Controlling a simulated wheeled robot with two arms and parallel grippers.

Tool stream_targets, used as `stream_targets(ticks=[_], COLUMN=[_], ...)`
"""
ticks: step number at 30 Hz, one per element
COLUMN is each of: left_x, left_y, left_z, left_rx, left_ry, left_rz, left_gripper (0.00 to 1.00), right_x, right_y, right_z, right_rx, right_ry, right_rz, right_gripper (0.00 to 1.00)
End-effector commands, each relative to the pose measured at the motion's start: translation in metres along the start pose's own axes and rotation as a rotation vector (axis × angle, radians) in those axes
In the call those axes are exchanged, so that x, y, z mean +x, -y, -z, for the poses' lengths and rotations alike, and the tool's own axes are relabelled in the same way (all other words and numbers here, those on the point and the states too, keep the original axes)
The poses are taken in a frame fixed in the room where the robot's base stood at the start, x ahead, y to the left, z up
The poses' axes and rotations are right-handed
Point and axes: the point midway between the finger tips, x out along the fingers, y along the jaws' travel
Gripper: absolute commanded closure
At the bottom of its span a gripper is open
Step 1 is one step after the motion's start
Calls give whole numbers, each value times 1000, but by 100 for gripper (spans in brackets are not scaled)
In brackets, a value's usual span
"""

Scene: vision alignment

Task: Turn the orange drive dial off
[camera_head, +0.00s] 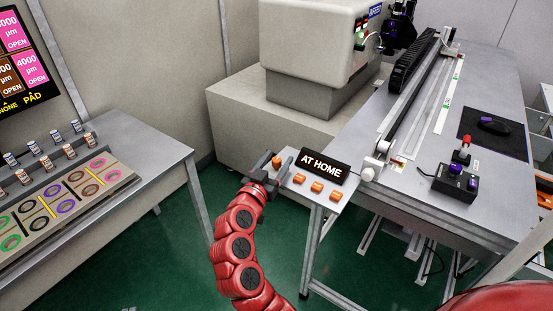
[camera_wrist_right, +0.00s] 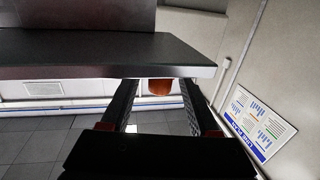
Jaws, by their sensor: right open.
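Several orange dials sit in a row on a light grey panel (camera_head: 308,197) in the head view. The leftmost dial (camera_head: 277,161) is at the panel's left end; the others (camera_head: 317,187) continue to the right.
A black "AT HOME" sign (camera_head: 322,165) stands just behind the dials. A metal table (camera_head: 420,160) with a linear rail and a joystick box (camera_head: 455,182) is to the right. A side table (camera_head: 125,150) with small bottles and coloured rings is at left.

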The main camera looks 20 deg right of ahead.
Motion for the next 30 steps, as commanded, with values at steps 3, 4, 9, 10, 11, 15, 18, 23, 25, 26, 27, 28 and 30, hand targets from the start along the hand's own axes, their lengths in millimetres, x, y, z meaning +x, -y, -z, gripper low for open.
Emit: stream_targets(ticks=[3, 4, 9, 10, 11, 15, 18, 23, 25, 26, 27, 28, 30], left_x=[0, 0, 0, 0, 0, 0, 0, 0, 0, 0, 0, 0, 1], left_y=[0, 0, 0, 0, 0, 0, 0, 0, 0, 0, 0, 0, 0], left_z=[0, 0, 0, 0, 0, 0, 0, 0, 0, 0, 0, 0, 0], left_rx=[0, 0, 0, 0, 0, 0, 0, 0, 0, 0, 0, 0, 0], left_ry=[0, 0, 0, 0, 0, 0, 0, 0, 0, 0, 0, 0, 0], left_rz=[0, 0, 0, 0, 0, 0, 0, 0, 0, 0, 0, 0, 0], left_gripper=[100, 100, 100, 100, 100, 100, 100, 100, 100, 100, 100, 100, 100], right_x=[1, 1, 1, 1, 1, 0, 0, 0, 0, 1, 1, 1, 1], right_y=[0, 0, 0, 0, 0, 0, 0, 0, 0, 0, 0, 0, -1], right_z=[0, 0, 0, 0, 0, 0, 0, 0, 0, 0, 0, 0, -1], right_rx=[0, 0, 0, 0, 0, 0, 0, 0, 0, 0, 0, 0, 0], right_ry=[0, 0, 0, 0, 0, 0, 0, 1, 1, 1, 1, 1, 2], right_rz=[0, 0, 0, 0, 0, 0, 0, 0, 3, 6, 11, 17, 36], right_gripper=[38, 38, 51, 56, 62, 87, 100, 100, 100, 100, 100, 100, 100])
